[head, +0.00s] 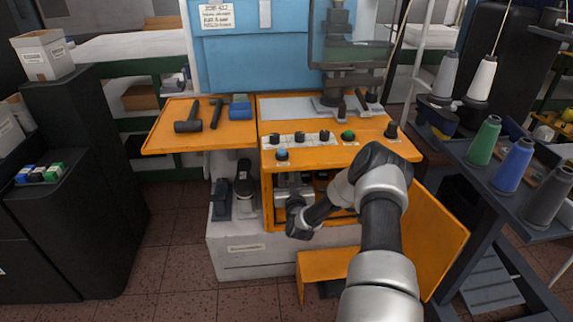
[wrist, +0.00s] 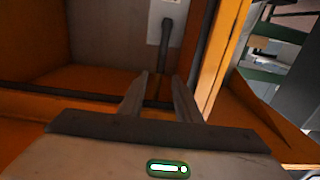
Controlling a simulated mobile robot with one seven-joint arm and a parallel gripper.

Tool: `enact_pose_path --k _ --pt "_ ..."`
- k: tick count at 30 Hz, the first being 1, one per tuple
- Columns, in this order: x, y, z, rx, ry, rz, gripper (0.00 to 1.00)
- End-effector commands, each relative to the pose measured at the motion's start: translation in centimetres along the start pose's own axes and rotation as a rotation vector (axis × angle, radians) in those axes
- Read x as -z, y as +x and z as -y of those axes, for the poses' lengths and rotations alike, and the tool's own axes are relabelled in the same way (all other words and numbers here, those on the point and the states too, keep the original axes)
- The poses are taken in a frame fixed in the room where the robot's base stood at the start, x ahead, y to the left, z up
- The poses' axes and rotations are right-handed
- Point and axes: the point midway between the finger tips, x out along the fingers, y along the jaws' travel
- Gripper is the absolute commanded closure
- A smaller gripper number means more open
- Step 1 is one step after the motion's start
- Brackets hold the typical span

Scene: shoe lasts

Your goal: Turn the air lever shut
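The air lever is a dark grey handle (wrist: 167,45) hanging down from a pale plate on a grey panel in the wrist view. My gripper (wrist: 161,76) points at it with two grey fingers apart. The lever's lower end appears between or just beyond the fingertips; I cannot tell whether it touches either finger. In the head view my gripper (head: 291,186) reaches into the open front of the orange cabinet, below its worktop. The lever cannot be made out there.
Orange cabinet walls (wrist: 222,60) stand close on the gripper's right. The cabinet's open door (head: 440,245) is at the right of the head view. The orange worktop (head: 370,150) with knobs lies above. A rack with thread cones (head: 515,164) stands at right.

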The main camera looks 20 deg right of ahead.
Motion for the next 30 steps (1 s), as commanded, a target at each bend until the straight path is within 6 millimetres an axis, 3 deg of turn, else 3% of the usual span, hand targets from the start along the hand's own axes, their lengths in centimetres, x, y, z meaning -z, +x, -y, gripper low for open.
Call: enact_pose_path --k 6,12,24,30 --pt "-0.2 4.5 0.0 -0.001 0.000 -0.002 0.69" --pt "-0.1 7.0 0.1 0.000 0.000 -0.001 0.69" --pt "0.0 7.7 0.0 0.001 0.000 0.001 0.69" --pt "0.0 7.7 0.0 0.001 0.000 0.001 1.00"
